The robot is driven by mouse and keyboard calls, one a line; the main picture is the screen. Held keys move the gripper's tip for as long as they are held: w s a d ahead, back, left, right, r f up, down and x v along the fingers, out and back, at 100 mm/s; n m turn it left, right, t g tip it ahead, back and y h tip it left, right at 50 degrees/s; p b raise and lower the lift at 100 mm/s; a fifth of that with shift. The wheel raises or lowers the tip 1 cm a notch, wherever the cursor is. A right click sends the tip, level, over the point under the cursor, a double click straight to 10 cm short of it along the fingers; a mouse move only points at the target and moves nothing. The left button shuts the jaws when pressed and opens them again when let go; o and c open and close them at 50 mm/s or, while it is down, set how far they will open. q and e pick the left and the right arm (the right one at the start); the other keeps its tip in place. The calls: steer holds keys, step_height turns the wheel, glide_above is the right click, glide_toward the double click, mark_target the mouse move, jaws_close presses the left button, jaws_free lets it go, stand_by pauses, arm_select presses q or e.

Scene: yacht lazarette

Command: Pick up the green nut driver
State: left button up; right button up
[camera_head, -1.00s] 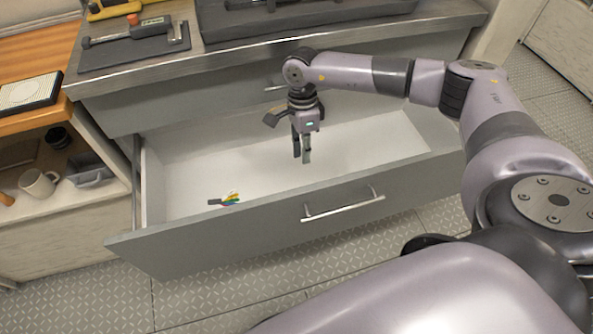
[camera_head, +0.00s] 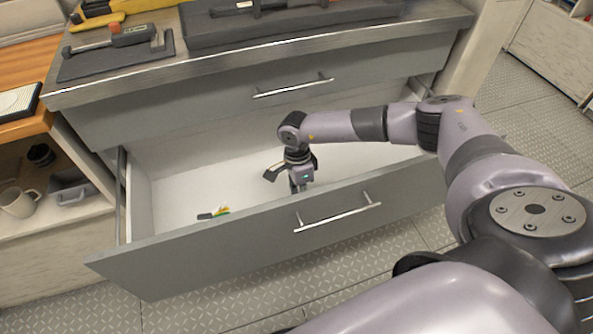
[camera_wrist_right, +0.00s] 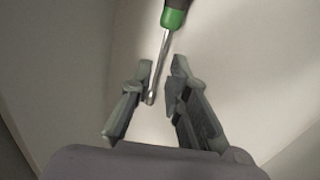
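A driver with a green collar and dark handle (camera_wrist_right: 174,17) shows in the right wrist view. Its bare metal shaft points down between my right gripper's fingertips (camera_wrist_right: 162,78). The fingers are apart, one on each side of the shaft; contact cannot be made out. In the head view, my right gripper (camera_head: 298,186) reaches down into the open drawer (camera_head: 180,172), close behind its front panel. The fingertips and the driver are hidden there. My left gripper is not in view.
A small group of yellow, green and dark items (camera_head: 214,213) lies at the left front of the drawer. The drawer's front panel (camera_head: 240,240) rises close to my gripper. A closed drawer (camera_head: 220,100) is above. The rest of the visible drawer floor is bare.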

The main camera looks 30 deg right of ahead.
steer(key=f, duration=0.4)
steer(key=shift+s+d+b, duration=0.1)
steer(key=shift+s+b, duration=0.2)
steer(key=shift+b, duration=0.1)
steer(key=shift+s+f, duration=0.1)
steer(key=shift+f, duration=0.4)
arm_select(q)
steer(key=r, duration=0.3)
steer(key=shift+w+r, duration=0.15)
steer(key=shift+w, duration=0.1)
arm_select(e)
steer(key=shift+c, duration=0.2)
jaws_close()
